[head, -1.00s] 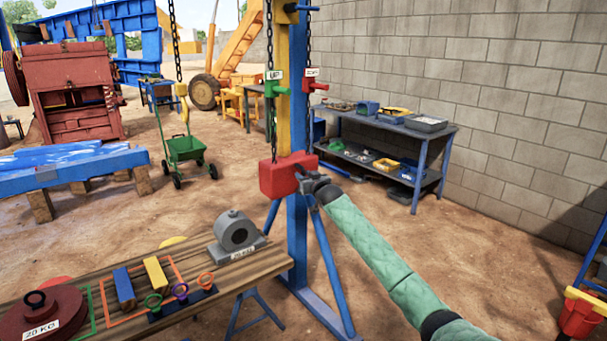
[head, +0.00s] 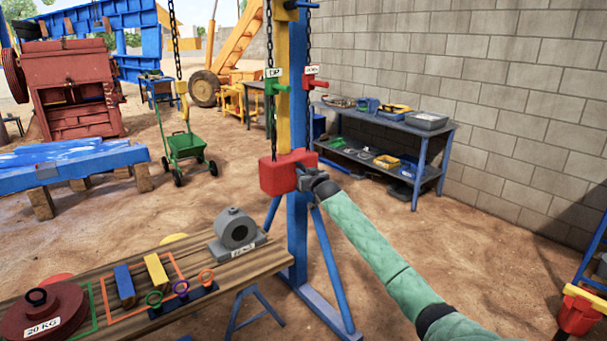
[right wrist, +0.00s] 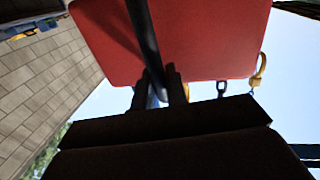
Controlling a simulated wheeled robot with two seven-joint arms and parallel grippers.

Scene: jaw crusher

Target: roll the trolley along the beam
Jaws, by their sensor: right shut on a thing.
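A red block (head: 285,176) hangs on a dark chain in front of the blue and yellow post (head: 297,120). My right gripper (head: 307,182) is at the block's lower right side. In the right wrist view the red block (right wrist: 195,40) fills the top, and a dark bar (right wrist: 146,42) runs across it down to my right gripper's fingers (right wrist: 160,88), which are shut on it. The beam and its trolley cannot be made out; the chains run up out of the head view. My left gripper is not in view.
A green UP handle (head: 273,88) and a red handle (head: 315,84) hang by the post. A wooden bench (head: 210,286) with a grey housing (head: 236,232) and a red weight (head: 42,312) stands front left. A blue shelf (head: 395,130) lines the block wall. Sandy floor is open at right.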

